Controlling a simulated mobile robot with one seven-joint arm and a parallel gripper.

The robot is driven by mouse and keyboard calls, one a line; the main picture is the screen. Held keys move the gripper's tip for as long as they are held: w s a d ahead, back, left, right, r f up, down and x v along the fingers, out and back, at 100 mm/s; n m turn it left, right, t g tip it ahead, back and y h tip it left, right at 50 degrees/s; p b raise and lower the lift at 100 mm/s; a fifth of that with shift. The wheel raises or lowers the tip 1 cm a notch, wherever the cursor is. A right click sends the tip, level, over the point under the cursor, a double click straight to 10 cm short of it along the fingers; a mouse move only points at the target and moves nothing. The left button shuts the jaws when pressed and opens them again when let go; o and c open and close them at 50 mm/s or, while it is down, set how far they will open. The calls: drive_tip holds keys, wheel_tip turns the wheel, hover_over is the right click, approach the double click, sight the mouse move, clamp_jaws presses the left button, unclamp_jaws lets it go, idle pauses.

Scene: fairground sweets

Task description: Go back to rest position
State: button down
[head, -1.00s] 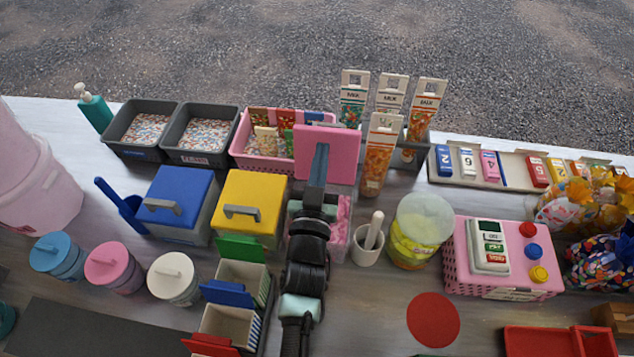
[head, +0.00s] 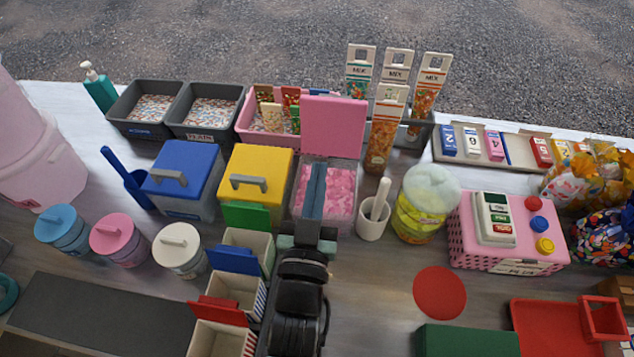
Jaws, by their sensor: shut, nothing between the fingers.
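My gripper (head: 315,170) shows in the head view, its long blue-grey fingers together and empty. It reaches in over the front of a clear bin of pink sweets (head: 337,196), covering part of it. The bin's pink lid (head: 333,125) stands raised upright behind the sweets, just beyond the fingertips, and looks clear of them. My arm comes up from the bottom edge and hides part of the counter in front of the bin.
Left of the bin stand a yellow-lidded bin (head: 256,172) and a blue-lidded bin (head: 184,167). Open flap-lid boxes (head: 235,290) stand close to my arm's left. To the right are a white mortar (head: 372,222), a tub (head: 420,205) and a pink till box (head: 508,235).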

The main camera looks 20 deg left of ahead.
drive_tip(key=shift+s+d, duration=0.1)
drive_tip(key=shift+s, duration=0.25)
